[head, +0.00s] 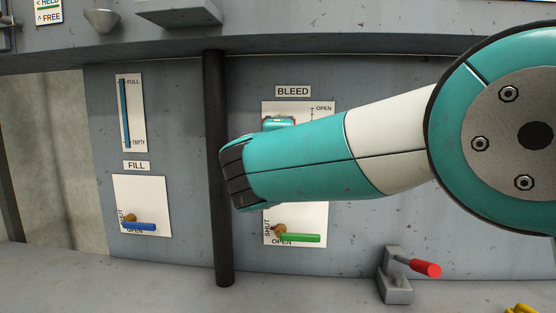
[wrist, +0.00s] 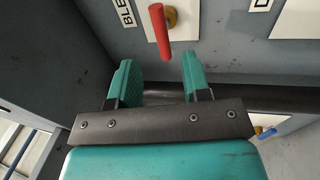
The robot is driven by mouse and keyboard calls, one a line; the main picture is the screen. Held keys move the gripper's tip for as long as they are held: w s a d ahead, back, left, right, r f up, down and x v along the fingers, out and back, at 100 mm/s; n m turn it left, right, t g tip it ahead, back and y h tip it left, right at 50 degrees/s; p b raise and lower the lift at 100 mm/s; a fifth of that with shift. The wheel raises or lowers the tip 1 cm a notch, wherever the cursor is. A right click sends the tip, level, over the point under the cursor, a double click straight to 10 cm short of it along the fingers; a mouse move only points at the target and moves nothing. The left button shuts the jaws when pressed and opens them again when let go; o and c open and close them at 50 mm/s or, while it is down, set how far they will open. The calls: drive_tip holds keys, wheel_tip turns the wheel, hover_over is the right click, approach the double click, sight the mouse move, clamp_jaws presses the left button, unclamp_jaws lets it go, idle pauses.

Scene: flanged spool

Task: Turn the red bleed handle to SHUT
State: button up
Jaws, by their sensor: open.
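The red bleed handle (wrist: 161,34) shows in the wrist view, on a brass hub (wrist: 171,17) beside a partly cut-off BLEED label (wrist: 126,12). My gripper (wrist: 159,78) is open, and the handle's free end lies just beyond the gap between its fingers, seemingly not gripped.
A dark vertical post (head: 216,230) stands left of the bleed plate. A green handle (head: 300,237) sits below my arm, a blue handle (head: 139,226) under FILL at left. Another red lever (head: 426,268) sticks out from a grey bracket (head: 396,289) at lower right.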

drive_tip(key=s+f+b, duration=0.1)
drive_tip(key=s+b, duration=0.1)
drive_tip(key=s, duration=0.6)
drive_tip(key=shift+s+f, duration=0.15)
drive_tip(key=shift+f, duration=0.15)
